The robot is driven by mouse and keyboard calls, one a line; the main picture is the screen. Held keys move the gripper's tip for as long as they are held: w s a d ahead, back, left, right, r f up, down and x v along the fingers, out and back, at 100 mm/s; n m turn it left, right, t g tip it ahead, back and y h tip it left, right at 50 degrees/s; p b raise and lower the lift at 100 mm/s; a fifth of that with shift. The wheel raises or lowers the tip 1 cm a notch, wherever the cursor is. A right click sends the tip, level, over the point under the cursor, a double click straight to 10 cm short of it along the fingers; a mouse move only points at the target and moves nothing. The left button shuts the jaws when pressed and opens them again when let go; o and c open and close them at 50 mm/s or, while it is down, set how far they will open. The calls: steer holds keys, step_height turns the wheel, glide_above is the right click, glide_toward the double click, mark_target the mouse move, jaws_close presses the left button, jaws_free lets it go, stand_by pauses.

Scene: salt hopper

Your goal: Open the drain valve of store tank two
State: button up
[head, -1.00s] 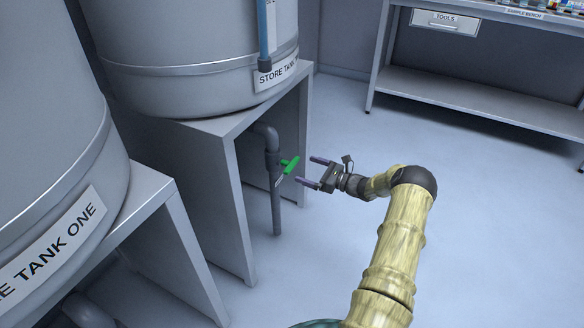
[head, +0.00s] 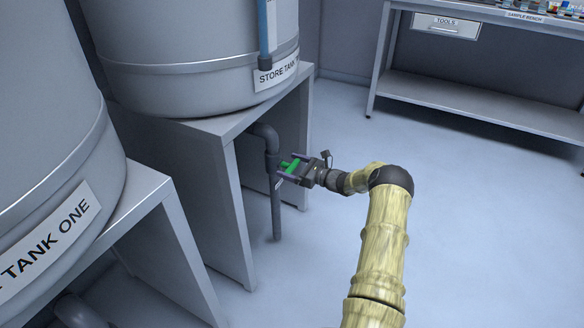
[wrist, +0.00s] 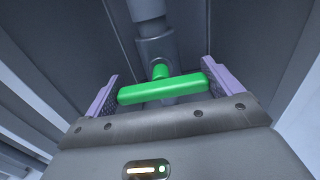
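The green valve handle (head: 289,166) sits on the grey drain pipe (head: 275,208) under store tank two (head: 200,60). In the wrist view the green handle (wrist: 163,88) lies crosswise, joined by a short green stem to the grey valve body (wrist: 158,48). My gripper (head: 287,169) reaches in from the right, its fingers on either side of the handle. In the wrist view my gripper (wrist: 160,88) is open, with purple pads near both ends of the handle. A small gap shows at the left end; contact at the right end is unclear.
The tank stand (head: 232,200) has side panels left and right of the pipe. Store tank one (head: 50,180) stands on its own stand at the left. A sample bench (head: 470,95) is at the back right. The floor between is clear.

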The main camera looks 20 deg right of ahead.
steer(key=shift+s+d+f, duration=0.1)
steer(key=shift+s, duration=0.05)
steer(key=n, duration=0.2)
steer(key=shift+n+p, duration=0.4)
steer(key=n, duration=0.3)
steer(key=n+p, duration=0.1)
steer(key=n, duration=0.2)
steer(key=shift+s+f, duration=0.15)
steer(key=n, duration=0.4)
steer(key=shift+a+f+n, duration=0.15)
steer(key=shift+a+n, duration=0.05)
steer(key=shift+n, duration=0.2)
steer(key=shift+f+n, duration=0.15)
steer(key=shift+n, duration=2.05)
steer(key=o, duration=0.7)
